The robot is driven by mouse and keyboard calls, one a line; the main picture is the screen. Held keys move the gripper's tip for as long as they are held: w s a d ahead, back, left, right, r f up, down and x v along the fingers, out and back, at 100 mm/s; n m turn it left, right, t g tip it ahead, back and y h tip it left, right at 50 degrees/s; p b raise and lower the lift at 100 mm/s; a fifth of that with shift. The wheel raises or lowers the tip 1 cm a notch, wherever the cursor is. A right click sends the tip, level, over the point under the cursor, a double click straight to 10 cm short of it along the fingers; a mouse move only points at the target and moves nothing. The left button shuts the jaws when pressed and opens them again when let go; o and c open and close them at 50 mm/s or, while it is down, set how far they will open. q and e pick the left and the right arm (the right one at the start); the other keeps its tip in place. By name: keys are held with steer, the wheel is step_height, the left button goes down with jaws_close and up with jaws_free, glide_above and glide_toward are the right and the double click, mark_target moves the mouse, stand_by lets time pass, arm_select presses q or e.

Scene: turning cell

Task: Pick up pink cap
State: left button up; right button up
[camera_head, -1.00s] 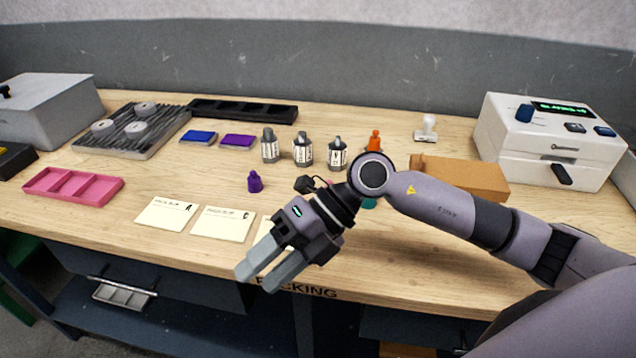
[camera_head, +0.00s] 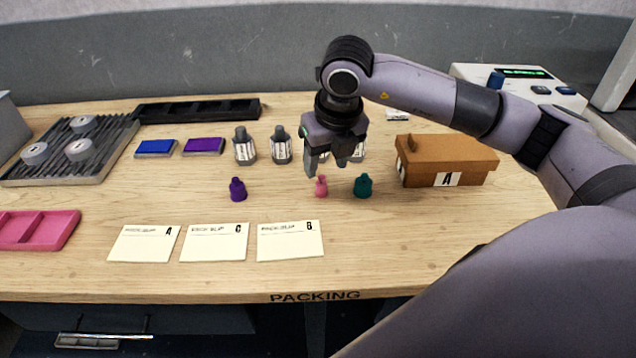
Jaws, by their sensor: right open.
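The pink cap (camera_head: 321,186) stands upright on the wooden bench, between a purple cap (camera_head: 237,189) on its left and a teal cap (camera_head: 363,186) on its right. My right gripper (camera_head: 326,170) points down, open and empty, with its fingers just above and behind the pink cap in the picture. I cannot tell whether a finger touches the cap. My left gripper is not in view.
Several grey bottles (camera_head: 245,147) stand behind the caps, some partly hidden by my right gripper. A brown box (camera_head: 447,160) marked A stands to the right. Three pick slip cards (camera_head: 290,240) lie in front. A pink tray (camera_head: 38,230) is at the left.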

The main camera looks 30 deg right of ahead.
mark_target(323, 177)
steer(key=p+x, duration=0.1)
steer(key=x, duration=0.5)
steer(key=shift+s+a, duration=0.2)
jaws_close()
